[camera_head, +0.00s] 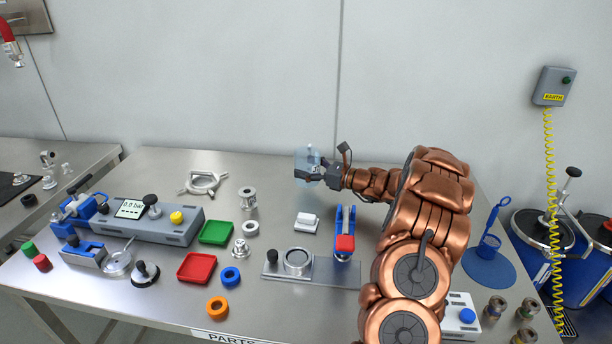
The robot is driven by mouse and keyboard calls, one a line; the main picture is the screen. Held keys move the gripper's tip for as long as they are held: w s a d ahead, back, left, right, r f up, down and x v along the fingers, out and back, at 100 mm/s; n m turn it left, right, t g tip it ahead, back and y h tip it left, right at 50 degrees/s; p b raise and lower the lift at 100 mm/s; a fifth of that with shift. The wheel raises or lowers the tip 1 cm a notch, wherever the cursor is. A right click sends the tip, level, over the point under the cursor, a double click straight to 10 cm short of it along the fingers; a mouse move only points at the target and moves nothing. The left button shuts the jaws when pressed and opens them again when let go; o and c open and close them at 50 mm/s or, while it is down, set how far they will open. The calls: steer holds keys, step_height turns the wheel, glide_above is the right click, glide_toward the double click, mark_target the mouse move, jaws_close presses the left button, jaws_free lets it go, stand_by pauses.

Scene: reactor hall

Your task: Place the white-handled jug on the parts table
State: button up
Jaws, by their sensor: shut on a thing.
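My gripper (318,173) is at the end of my copper arm, over the back edge of the steel parts table (270,185). It is shut on a small clear, bluish vessel (306,157), seemingly the jug. The vessel appears upright, and the fingers hide part of it. I cannot make out a white handle at this size. I cannot tell whether its base touches the table or hangs just above it. The table's front edge bears a label starting "PARTS".
A white block (306,223) and a blue clamp with a red end (345,242) are nearest the gripper. Green (216,232) and red trays (197,268), rings and a grey gauge unit (150,220) fill the left. The table's back middle is fairly clear. A wall stands behind.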

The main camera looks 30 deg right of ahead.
steer(key=shift+f, duration=1.45)
steer(key=shift+f, duration=0.2)
steer(key=o, duration=1.1)
steer(key=shift+r, duration=0.1)
steer(key=shift+s+d, duration=0.1)
steer(key=shift+s, duration=0.05)
steer(key=b+v, duration=0.1)
steer(key=v, duration=1)
steer(key=shift+s+d+b, duration=0.2)
steer(key=shift+s+b, duration=0.15)
steer(key=shift+b, duration=0.05)
